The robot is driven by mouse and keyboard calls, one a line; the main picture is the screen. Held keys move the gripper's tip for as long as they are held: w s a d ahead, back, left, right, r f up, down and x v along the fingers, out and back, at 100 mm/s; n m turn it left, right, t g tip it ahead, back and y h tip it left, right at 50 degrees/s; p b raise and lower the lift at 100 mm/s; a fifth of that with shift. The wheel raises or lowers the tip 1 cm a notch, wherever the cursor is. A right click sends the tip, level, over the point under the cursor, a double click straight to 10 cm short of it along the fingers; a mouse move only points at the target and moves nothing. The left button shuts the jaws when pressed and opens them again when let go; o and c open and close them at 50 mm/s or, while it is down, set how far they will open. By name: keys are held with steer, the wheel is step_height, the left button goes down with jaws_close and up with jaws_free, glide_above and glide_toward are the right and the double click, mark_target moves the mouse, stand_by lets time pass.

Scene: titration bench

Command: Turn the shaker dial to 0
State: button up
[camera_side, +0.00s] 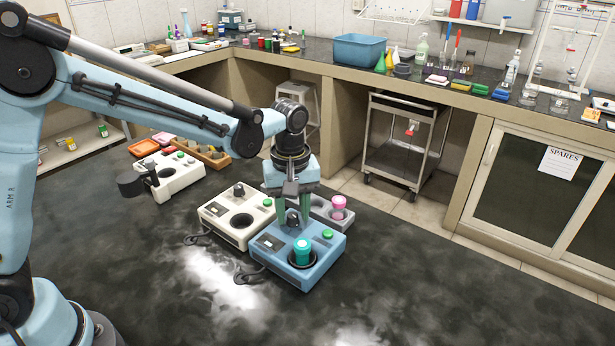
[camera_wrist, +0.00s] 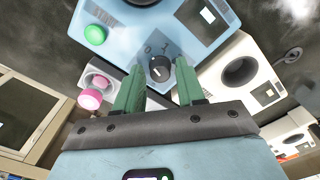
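The blue shaker (camera_side: 325,258) stands on the dark bench with a teal-capped vial (camera_side: 302,252) in its well. It has a green button (camera_wrist: 95,35) and a display (camera_wrist: 205,13). Its dark round dial (camera_wrist: 160,68) shows in the wrist view, with the marks 0 and 1 beside it. A small light mark is on the dial, but I cannot tell which number it points at. My gripper (camera_wrist: 159,66) is open and empty, one green finger on each side of the dial. I cannot tell whether the fingers touch it.
A cream shaker (camera_side: 225,222) stands close on the left, with its own dial and green button. A white device (camera_side: 178,180) stands further left. The bench front is clear.

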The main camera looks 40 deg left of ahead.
mark_target(290, 215)
steer(key=o, duration=0.7)
steer(key=shift+o, duration=0.2)
steer(key=shift+r, duration=0.1)
steer(key=shift+r, duration=3.4)
steer(key=shift+s+a+r, duration=0.15)
steer(key=s+a+r+m+t, duration=0.1)
steer(key=s+a+m+t, duration=0.6)
steer(key=s+m, duration=0.3)
steer(key=s+a, duration=0.1)
steer(key=s, duration=0.2)
steer(key=shift+r, duration=0.2)
